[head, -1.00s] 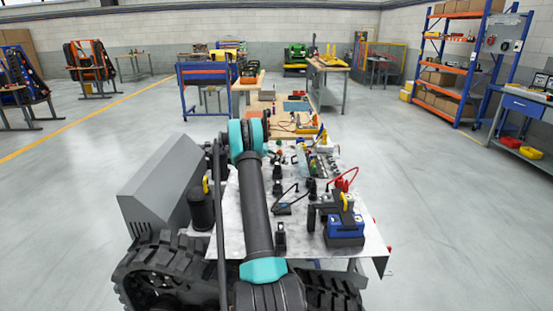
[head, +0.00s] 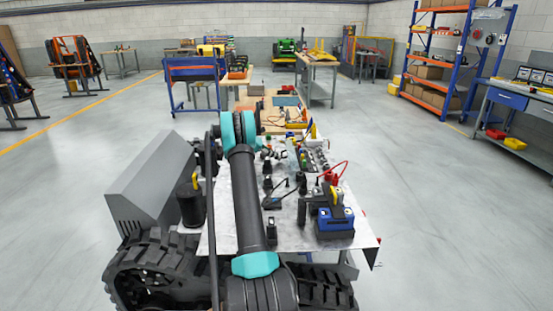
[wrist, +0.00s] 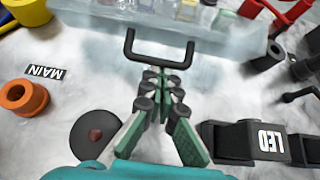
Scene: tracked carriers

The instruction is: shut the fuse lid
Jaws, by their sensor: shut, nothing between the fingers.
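The clear fuse lid (wrist: 95,20) lies across the top of the wrist view, with coloured fuses (wrist: 187,8) showing at its far side. A black U-shaped handle (wrist: 158,62) sticks out from its near edge. How far the lid stands open I cannot tell. My gripper (wrist: 161,76) is shut and empty, its green fingers pointing at the handle's crossbar. The tips are close to the bar in the picture; whether they touch it I cannot tell. In the head view the fuse box (head: 318,158) is small, on the right side of the bench, and my arm hides my gripper.

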